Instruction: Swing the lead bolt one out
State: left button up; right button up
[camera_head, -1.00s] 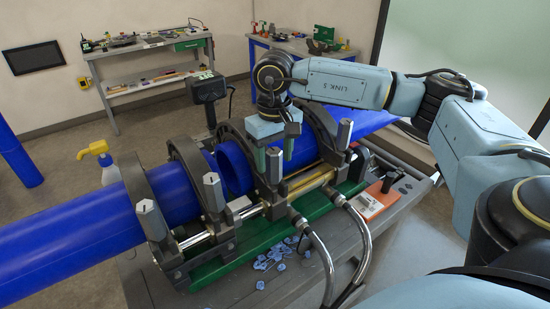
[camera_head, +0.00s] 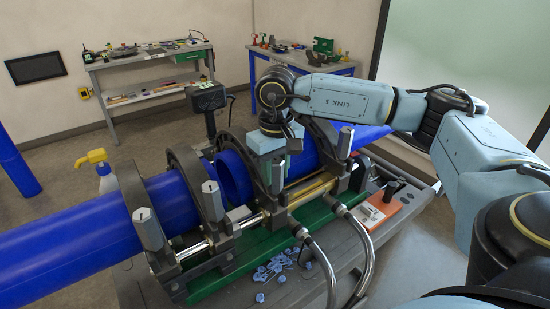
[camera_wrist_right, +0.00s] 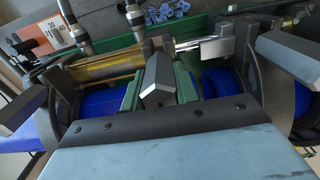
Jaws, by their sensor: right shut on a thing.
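My right gripper (camera_head: 279,168) reaches down over the fusion clamp. Its green fingers are shut on a grey, faceted clamp bolt (camera_wrist_right: 157,82), the third from the left in the head view. In the right wrist view this bolt sits between the two fingers (camera_wrist_right: 157,90). Other upright grey clamp bolts stand at the far left (camera_head: 149,232), second from left (camera_head: 212,201) and at the right (camera_head: 344,142). The frames do not show which one is lead bolt one. The held bolt is largely hidden by my gripper in the head view. My left gripper is out of view.
Blue pipes (camera_head: 70,238) lie in the clamp rings, with a gap near the middle. Hoses (camera_head: 325,262) curve at the front. Blue shavings (camera_head: 272,268) and an orange-and-white box (camera_head: 377,212) lie on the cart. A dark device (camera_head: 207,97) stands behind the clamp.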

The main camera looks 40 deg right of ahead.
jog(key=shift+s+a+f, duration=0.1)
jog(key=shift+s+f, duration=0.05)
jog(key=shift+s, duration=0.8)
jog(key=shift+s, duration=0.15)
jog(key=shift+s+a+f+b, duration=0.1)
jog(key=shift+s+f+b, duration=0.15)
jog(key=shift+s, duration=0.25)
jog(key=shift+s+f+b, duration=0.1)
jog(key=shift+s+b, duration=0.25)
jog(key=shift+s, duration=0.15)
jog(key=shift+s+a+f+b, duration=0.1)
jog(key=shift+s+f+b, duration=0.25)
jog(key=shift+s, duration=0.2)
jog(key=shift+s+a+f+b, duration=0.1)
jog(key=shift+s+f+b, duration=0.1)
jog(key=shift+s+b, duration=0.25)
jog(key=shift+s+d, duration=0.1)
